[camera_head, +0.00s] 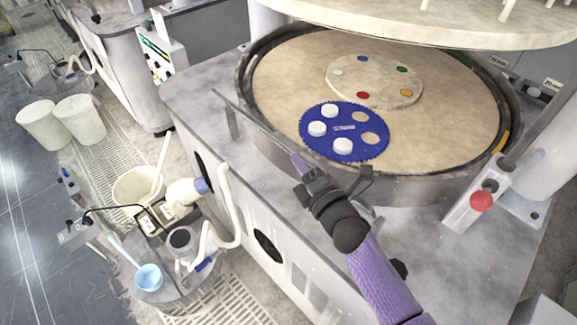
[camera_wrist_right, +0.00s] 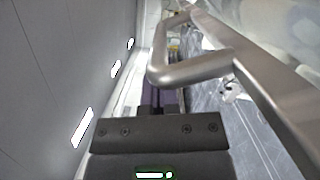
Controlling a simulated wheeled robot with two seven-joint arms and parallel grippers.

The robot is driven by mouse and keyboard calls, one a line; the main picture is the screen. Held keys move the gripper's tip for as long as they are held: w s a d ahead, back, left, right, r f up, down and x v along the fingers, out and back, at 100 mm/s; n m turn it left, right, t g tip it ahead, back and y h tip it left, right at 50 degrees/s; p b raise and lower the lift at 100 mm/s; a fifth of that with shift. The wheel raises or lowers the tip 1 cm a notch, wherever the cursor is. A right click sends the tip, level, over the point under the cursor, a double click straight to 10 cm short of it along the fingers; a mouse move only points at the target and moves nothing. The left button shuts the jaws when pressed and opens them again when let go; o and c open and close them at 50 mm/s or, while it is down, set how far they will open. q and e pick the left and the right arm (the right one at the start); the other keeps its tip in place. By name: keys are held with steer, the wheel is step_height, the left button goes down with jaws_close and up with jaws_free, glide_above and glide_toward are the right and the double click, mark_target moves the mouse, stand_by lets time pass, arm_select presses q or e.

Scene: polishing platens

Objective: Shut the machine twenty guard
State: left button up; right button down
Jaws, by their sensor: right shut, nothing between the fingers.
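The machine's round platen (camera_head: 450,125) lies in the middle right of the head view. A thin metal guard rail (camera_head: 255,121) runs along its front edge, and my right arm partly covers it. In the right wrist view a bent metal bar (camera_wrist_right: 200,70) crosses close beside my fingers. My right gripper (camera_head: 299,162) is shut and empty at the rail. Its purple fingers show in the wrist view (camera_wrist_right: 158,100), partly behind the bar; I cannot tell whether they touch it. My left gripper is out of view.
A blue toothed carrier (camera_head: 345,128) with white discs lies on the platen. A red knob (camera_head: 481,201) stands at the right. A side stand holds a light blue bowl (camera_head: 149,277) and hoses at lower left. White buckets (camera_head: 80,119) stand on the floor behind.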

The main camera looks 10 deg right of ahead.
steer(key=w+d+r+m+p, duration=0.2)
steer(key=d+m, duration=0.1)
steer(key=shift+w+d+r+g+h, duration=0.2)
steer(key=shift+g+h, duration=0.1)
steer(key=shift+g, duration=0.1)
steer(key=shift+w+d+r+m+p, duration=0.1)
steer(key=shift+w+d+m+p, duration=0.35)
steer(key=shift+d+m, duration=0.15)
steer(key=shift+w+d+r, duration=0.1)
steer(key=shift+w+d, duration=0.35)
steer(key=shift+d, duration=0.15)
